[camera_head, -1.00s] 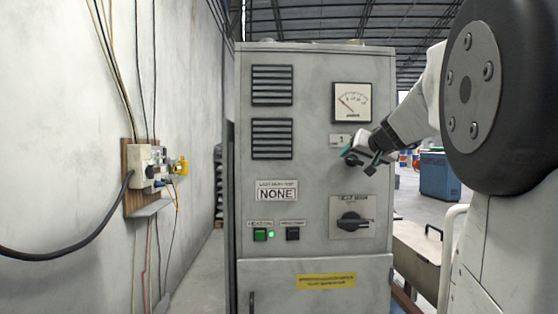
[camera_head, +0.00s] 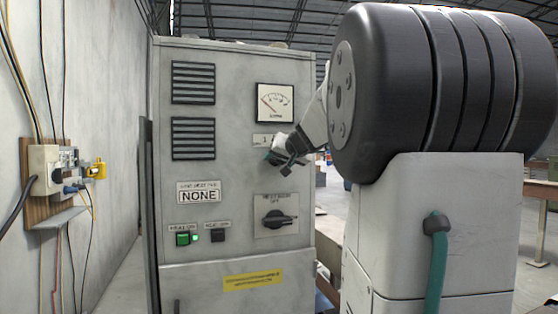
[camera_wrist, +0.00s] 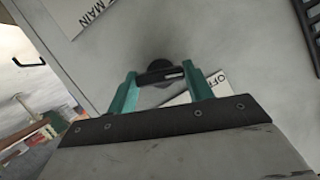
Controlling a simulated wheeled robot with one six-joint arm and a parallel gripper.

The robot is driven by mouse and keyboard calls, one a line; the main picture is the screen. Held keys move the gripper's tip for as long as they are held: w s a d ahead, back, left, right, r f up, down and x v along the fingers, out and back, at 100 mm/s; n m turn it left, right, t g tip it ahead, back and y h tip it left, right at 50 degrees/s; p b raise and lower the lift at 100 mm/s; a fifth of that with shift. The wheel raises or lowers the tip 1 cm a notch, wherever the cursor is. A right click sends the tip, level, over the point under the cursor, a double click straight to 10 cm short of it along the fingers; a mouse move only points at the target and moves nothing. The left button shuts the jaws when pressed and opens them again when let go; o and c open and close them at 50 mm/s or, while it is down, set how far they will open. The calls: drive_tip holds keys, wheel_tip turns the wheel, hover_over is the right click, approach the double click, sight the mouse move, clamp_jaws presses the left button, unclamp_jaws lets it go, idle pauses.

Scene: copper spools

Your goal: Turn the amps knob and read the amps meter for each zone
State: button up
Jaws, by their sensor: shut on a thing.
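The amps meter (camera_head: 275,102) is a white dial with red scale marks, high on the right of the grey cabinet (camera_head: 230,80). Its needle leans to the left, low end; the figures are too small to read. A small white label plate (camera_head: 262,141) sits below the meter. My gripper (camera_head: 272,157) is just below that plate, against the cabinet front, and hides the knob there. In the wrist view the dark round knob (camera_wrist: 160,72) sits between the teal fingers of my gripper (camera_wrist: 161,84). They are shut on it. An "OFF" label (camera_wrist: 214,78) is beside it.
A large black rotary switch (camera_head: 276,219) is lower on the cabinet. A lit green button (camera_head: 183,239) and a dark button (camera_head: 218,235) are at lower left. A wall socket board (camera_head: 45,215) with cables is on the left.

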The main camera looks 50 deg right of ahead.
drive_tip(key=m+t+y, duration=0.1)
drive_tip(key=m, duration=0.2)
drive_tip(key=shift+d+f+m+t+y, duration=0.1)
drive_tip(key=shift+m+t+y, duration=0.3)
drive_tip(key=m+t, duration=0.1)
drive_tip(key=m, duration=0.1)
drive_tip(key=m+t, duration=0.1)
drive_tip(key=m, duration=0.1)
drive_tip(key=shift+s+f+y, duration=0.1)
drive_tip(key=shift+f+y, duration=0.05)
drive_tip(key=shift+y, duration=0.15)
drive_tip(key=m+t, duration=0.1)
drive_tip(key=m, duration=0.3)
drive_tip(key=shift+f+t, duration=0.15)
drive_tip(key=shift+t, duration=0.25)
drive_tip(key=m, duration=0.2)
drive_tip(key=m+t+h, duration=0.1)
drive_tip(key=m, duration=0.2)
drive_tip(key=shift+m+t, duration=0.3)
drive_tip(key=shift+f+m+h, duration=0.1)
drive_tip(key=shift+m+h, duration=0.2)
drive_tip(key=o, duration=1)
